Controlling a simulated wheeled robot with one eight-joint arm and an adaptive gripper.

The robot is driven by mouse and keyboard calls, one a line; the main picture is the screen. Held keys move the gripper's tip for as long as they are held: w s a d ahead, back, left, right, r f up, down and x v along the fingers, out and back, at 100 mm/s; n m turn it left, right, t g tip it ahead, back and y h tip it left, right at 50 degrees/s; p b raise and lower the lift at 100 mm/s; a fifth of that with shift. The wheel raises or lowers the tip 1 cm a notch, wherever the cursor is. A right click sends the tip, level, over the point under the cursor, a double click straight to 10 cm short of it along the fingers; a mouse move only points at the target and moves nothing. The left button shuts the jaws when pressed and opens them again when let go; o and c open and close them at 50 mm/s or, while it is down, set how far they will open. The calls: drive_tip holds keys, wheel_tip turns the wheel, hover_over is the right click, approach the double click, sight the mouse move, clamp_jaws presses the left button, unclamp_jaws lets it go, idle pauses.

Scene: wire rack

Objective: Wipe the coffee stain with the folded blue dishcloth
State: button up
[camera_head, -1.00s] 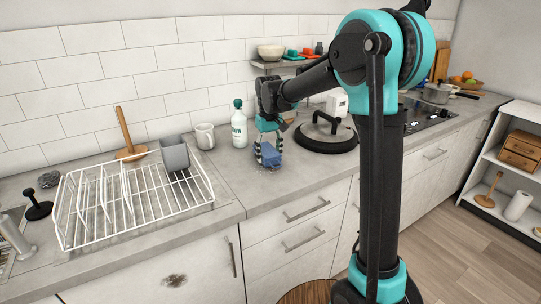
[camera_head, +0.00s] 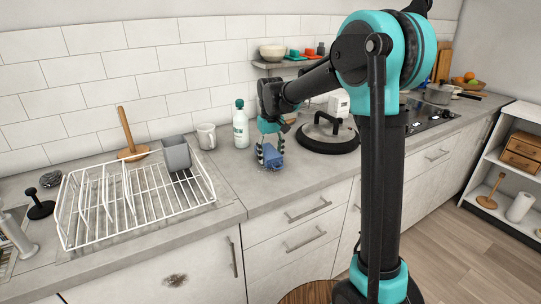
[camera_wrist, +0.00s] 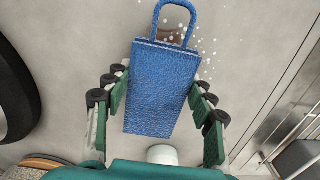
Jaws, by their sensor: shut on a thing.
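The folded blue dishcloth (camera_head: 273,160), with a loop at one end, is held between the fingers of my gripper (camera_head: 269,150), low over the grey counter near its front edge. In the wrist view the cloth (camera_wrist: 160,88) fills the space between the green finger pads of my gripper (camera_wrist: 160,80). A brown patch (camera_wrist: 171,33) on the counter shows partly through the loop, with white specks around it; it may be the coffee stain. The cloth hides part of the counter. I cannot tell whether the cloth touches the counter.
A white bottle (camera_head: 240,130) and a mug (camera_head: 206,136) stand behind and left of my gripper. A wire rack (camera_head: 130,215) with a grey cup (camera_head: 176,154) is further left. A large dark round lid (camera_head: 327,142) sits close on the right. A drawer front (camera_head: 290,210) lies below.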

sight(275, 158)
drive_tip(key=shift+f, duration=0.65)
idle(0.7)
drive_tip(key=shift+s, duration=0.1)
drive_tip(key=shift+s+d, duration=0.45)
drive_tip(key=shift+s, duration=0.15)
drive_tip(key=shift+s+d, duration=0.4)
drive_tip(key=shift+s, duration=0.2)
drive_tip(key=shift+s, duration=0.1)
drive_tip(key=shift+s+d, duration=0.4)
drive_tip(key=shift+s, duration=0.2)
drive_tip(key=shift+s+d, duration=0.35)
drive_tip(key=shift+s, duration=0.2)
drive_tip(key=shift+s+d+r, duration=0.1)
drive_tip(key=shift+s+d, duration=0.25)
drive_tip(key=shift+s, duration=0.2)
drive_tip(key=shift+s+d+r, duration=0.1)
drive_tip(key=shift+s+d, duration=0.25)
drive_tip(key=shift+s, duration=0.2)
drive_tip(key=shift+f, duration=0.1)
